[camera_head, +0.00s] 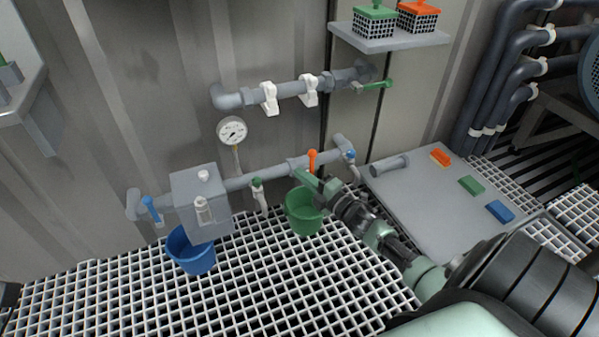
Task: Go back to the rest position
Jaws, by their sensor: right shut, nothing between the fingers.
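My right arm reaches in from the lower right. Its gripper (308,183) is shut and empty, just over the rim of the green bucket (303,216) and close to the lower pipe (240,182). An orange-handled valve (312,160) stands right behind the gripper; I cannot tell whether they touch. My left gripper is not in view.
A blue bucket (191,252) stands on the white grating at left, below a grey box (200,220). A gauge (231,131) and upper pipe (290,88) are on the wall. A grey plate (425,215) at right bears small coloured blocks. A shelf (385,41) juts out above.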

